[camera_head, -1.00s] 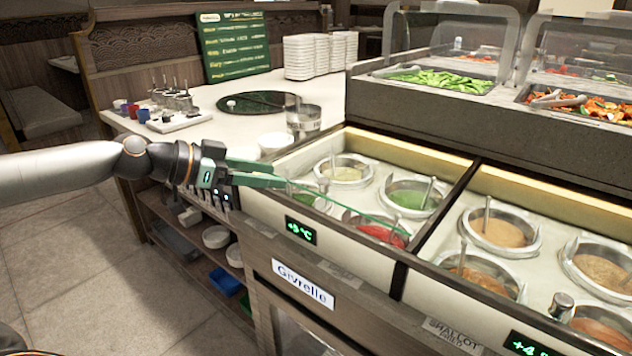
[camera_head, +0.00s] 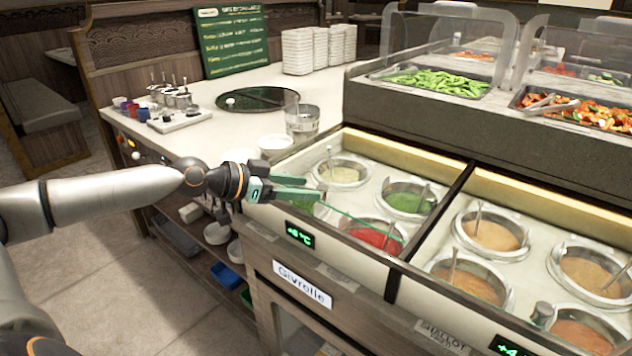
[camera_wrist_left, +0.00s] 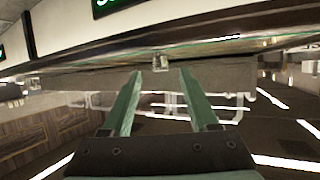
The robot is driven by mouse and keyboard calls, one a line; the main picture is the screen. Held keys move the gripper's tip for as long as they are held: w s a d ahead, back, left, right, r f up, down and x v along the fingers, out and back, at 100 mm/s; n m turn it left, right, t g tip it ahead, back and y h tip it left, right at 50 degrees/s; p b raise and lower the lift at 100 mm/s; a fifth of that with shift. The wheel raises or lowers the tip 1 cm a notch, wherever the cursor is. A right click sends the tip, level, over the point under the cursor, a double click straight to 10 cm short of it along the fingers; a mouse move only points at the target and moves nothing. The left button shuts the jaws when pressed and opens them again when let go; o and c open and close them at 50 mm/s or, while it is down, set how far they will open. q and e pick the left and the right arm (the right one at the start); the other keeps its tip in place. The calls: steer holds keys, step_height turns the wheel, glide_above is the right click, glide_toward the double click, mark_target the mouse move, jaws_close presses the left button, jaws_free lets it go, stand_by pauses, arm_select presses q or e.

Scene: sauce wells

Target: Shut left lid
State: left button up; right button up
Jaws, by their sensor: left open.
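The left well bay holds several round sauce wells and has a pale rim (camera_head: 362,262). A thin green line (camera_head: 352,217) crosses it from my left gripper to the divider. It looks like the edge of a clear glass lid, but I cannot tell how far the lid is open. My left gripper (camera_head: 314,188) is open, with green fingers at the bay's front left. In the left wrist view a small shiny knob (camera_wrist_left: 160,62) sits just beyond and between the open fingertips (camera_wrist_left: 160,74). I cannot tell whether they touch it. My right gripper is not in view.
The right bay, with more sauce wells (camera_head: 493,235), lies past a dark divider (camera_head: 440,210). A small knob (camera_head: 543,315) stands at its front.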

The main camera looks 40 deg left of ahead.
mark_target(318, 188)
arm_select(q)
steer(key=shift+p+x, duration=0.6)
steer(key=shift+x, duration=1.35)
steer(key=shift+c, duration=0.2)
jaws_close()
